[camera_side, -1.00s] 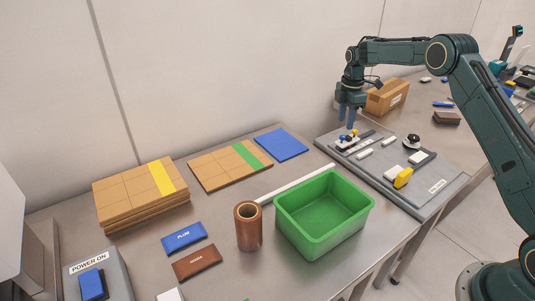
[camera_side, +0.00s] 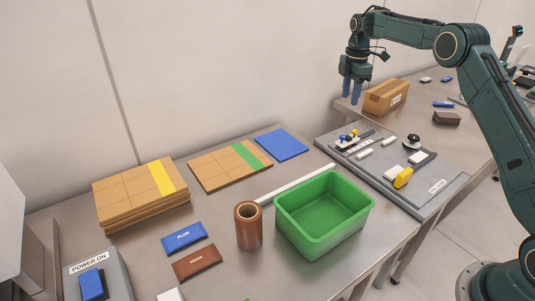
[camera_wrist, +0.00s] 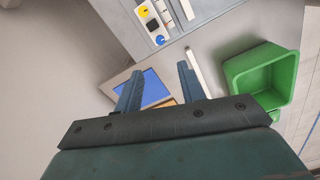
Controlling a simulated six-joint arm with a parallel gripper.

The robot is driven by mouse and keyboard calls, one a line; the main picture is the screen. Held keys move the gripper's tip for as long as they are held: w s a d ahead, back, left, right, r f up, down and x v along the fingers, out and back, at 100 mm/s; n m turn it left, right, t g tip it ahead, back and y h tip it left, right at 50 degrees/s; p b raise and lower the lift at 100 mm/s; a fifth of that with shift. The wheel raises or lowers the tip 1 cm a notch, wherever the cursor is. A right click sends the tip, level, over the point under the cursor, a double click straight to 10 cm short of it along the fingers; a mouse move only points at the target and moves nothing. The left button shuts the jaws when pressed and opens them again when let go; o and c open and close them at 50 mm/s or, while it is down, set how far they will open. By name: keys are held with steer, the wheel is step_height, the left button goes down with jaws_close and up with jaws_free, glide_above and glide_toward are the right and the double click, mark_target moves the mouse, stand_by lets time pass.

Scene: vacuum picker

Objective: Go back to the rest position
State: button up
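My gripper (camera_side: 352,95) hangs in the air above the back of the grey fixture board (camera_side: 450,192), fingers pointing down. In the wrist view my gripper (camera_wrist: 160,71) has its two blue fingers spread apart with nothing between them. The board carries a small assembly with blue and yellow knobs (camera_side: 347,139), white bars, a black-and-white knob (camera_side: 412,141) and a yellow block (camera_side: 403,177). My fingers are clear of all of these.
A green bin (camera_side: 324,215), a brown tube (camera_side: 249,228) and a blue plate (camera_side: 281,144) stand on the left bench. Stacked brown panels (camera_side: 125,195) lie farther left. A cardboard box (camera_side: 386,97) sits behind the board. The air around my gripper is free.

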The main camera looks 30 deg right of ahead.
steer(key=s+a+r+m+t, duration=0.1)
steer(key=s+a+r+m, duration=0.3)
steer(key=s+a+r, duration=0.35)
steer(key=s+a+r+m+t, duration=0.25)
steer(key=s+a+r, duration=0.25)
steer(key=s+r, duration=0.45)
steer(key=s+a+f+m, duration=0.2)
steer(key=s, duration=0.6)
steer(key=s+a+f+m+t, duration=0.1)
steer(key=s+a+f+m, duration=0.1)
steer(key=s, duration=0.6)
steer(key=s+a+f+m+t, duration=0.1)
steer(key=s+m, duration=0.3)
steer(key=s, duration=0.4)
steer(key=shift+a+f, duration=0.55)
steer(key=shift+a, duration=0.15)
